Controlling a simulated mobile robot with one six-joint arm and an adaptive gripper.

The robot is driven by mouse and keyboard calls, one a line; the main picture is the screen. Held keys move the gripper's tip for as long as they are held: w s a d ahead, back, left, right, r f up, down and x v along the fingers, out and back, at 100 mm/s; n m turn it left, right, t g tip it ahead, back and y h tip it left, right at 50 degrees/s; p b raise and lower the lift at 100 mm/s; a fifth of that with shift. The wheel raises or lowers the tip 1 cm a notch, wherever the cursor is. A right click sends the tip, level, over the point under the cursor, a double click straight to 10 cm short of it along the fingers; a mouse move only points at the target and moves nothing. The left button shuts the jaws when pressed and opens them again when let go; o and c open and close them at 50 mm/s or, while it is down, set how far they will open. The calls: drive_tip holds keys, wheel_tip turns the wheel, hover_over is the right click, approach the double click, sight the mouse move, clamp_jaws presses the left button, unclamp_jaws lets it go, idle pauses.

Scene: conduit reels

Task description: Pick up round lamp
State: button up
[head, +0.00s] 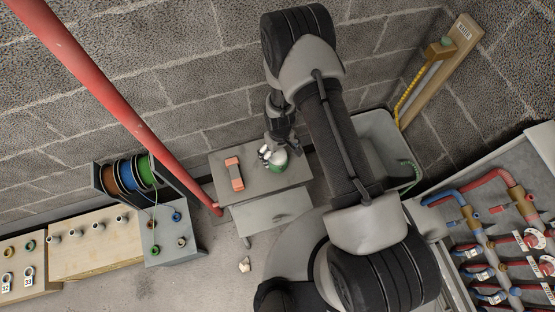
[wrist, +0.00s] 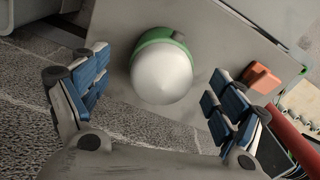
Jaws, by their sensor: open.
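The round lamp (wrist: 160,76) has a white dome and a green ring. In the wrist view it is at the upper middle, between my spread fingers and apart from both. In the head view the lamp (head: 280,166) sits on the grey cabinet top and is partly hidden by my gripper (head: 268,153). My gripper is open and empty, close to the lamp. Its blue-padded fingers are at the left and right of the wrist view.
An orange device (head: 234,173) lies on the cabinet top (head: 256,185), left of the lamp; it also shows in the wrist view (wrist: 262,78). An open drawer (head: 270,213) juts out in front. A red pipe (head: 125,110) slants down at the left. A grey bin (head: 381,130) stands right.

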wheel_tip(320, 180, down, 5)
drive_tip(key=shift+a+f+b, duration=0.15)
drive_tip(key=shift+f+b, duration=0.05)
drive_tip(key=shift+b, duration=0.7)
drive_tip(key=shift+r, duration=0.1)
drive_tip(key=shift+c, duration=0.4)
drive_tip(key=c, duration=1.3)
drive_tip(key=shift+r, duration=0.1)
